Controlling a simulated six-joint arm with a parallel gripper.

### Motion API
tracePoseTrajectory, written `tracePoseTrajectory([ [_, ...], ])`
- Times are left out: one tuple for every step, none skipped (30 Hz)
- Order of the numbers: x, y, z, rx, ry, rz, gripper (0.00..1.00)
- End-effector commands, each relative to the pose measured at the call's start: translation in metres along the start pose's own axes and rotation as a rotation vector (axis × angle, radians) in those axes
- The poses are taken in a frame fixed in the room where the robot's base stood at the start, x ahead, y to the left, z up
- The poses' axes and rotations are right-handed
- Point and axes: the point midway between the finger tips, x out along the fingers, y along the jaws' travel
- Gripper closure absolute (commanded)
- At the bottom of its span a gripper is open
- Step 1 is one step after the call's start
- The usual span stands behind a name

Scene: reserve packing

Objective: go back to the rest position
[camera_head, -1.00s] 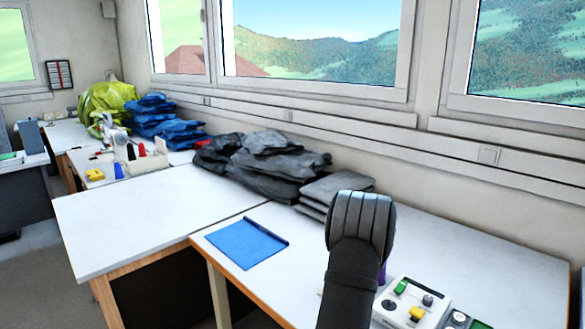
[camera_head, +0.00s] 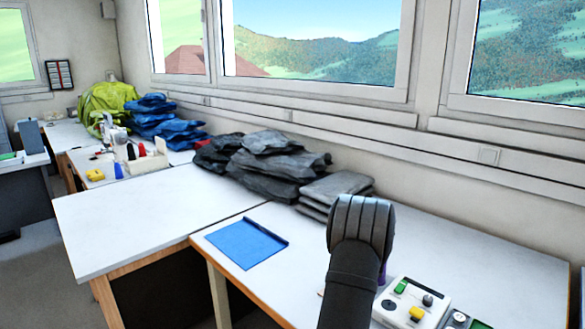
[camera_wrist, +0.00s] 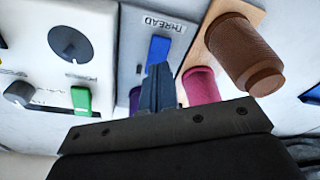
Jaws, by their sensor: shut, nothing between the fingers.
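My gripper (camera_wrist: 157,72) shows in the wrist view as a dark narrow pair of fingers closed together, with nothing held. It points toward a grey box marked THREAD (camera_wrist: 160,22) with a blue part on it. In the head view my arm stands over the right part of the table, and the fingers are hidden behind it.
A white control box (camera_head: 412,297) with a green switch and a yellow button stands right of my arm. Thread spools, one brown (camera_wrist: 240,50) and one pink (camera_wrist: 200,86), are close to the fingers. A blue sheet (camera_head: 245,243) lies left. Grey folded cloths (camera_head: 270,165) lie behind.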

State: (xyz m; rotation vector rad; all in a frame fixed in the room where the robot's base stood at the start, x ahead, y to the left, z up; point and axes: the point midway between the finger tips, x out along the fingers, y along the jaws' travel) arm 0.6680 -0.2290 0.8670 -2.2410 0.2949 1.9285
Motion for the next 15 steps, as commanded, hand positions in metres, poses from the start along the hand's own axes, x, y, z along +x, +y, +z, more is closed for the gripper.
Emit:
tracePoseTrajectory([
  [0.007, 0.000, 0.001, 0.000, -0.001, 0.000, 1.00],
  [0.011, 0.000, 0.002, 0.000, -0.001, 0.000, 1.00],
  [0.014, 0.000, 0.003, 0.000, -0.002, 0.000, 1.00],
  [0.017, 0.000, 0.003, 0.000, -0.002, 0.000, 1.00],
  [0.019, 0.000, 0.003, 0.000, -0.001, 0.000, 1.00],
  [0.022, 0.000, 0.004, 0.000, -0.001, 0.000, 1.00],
  [0.023, 0.000, 0.004, 0.000, 0.000, 0.000, 1.00],
  [0.024, 0.000, 0.004, 0.000, 0.000, 0.000, 1.00],
  [0.023, 0.000, 0.003, 0.000, 0.001, 0.000, 1.00],
  [0.022, 0.000, 0.003, 0.000, 0.001, 0.000, 1.00],
  [0.022, 0.000, 0.003, 0.000, 0.001, 0.000, 1.00],
  [0.022, 0.000, 0.003, 0.000, 0.000, 0.000, 1.00],
  [0.022, 0.000, 0.003, 0.000, 0.000, 0.000, 1.00],
  [0.022, 0.000, 0.003, 0.000, 0.000, 0.000, 1.00],
  [0.022, 0.000, 0.003, 0.000, 0.000, 0.000, 1.00],
])
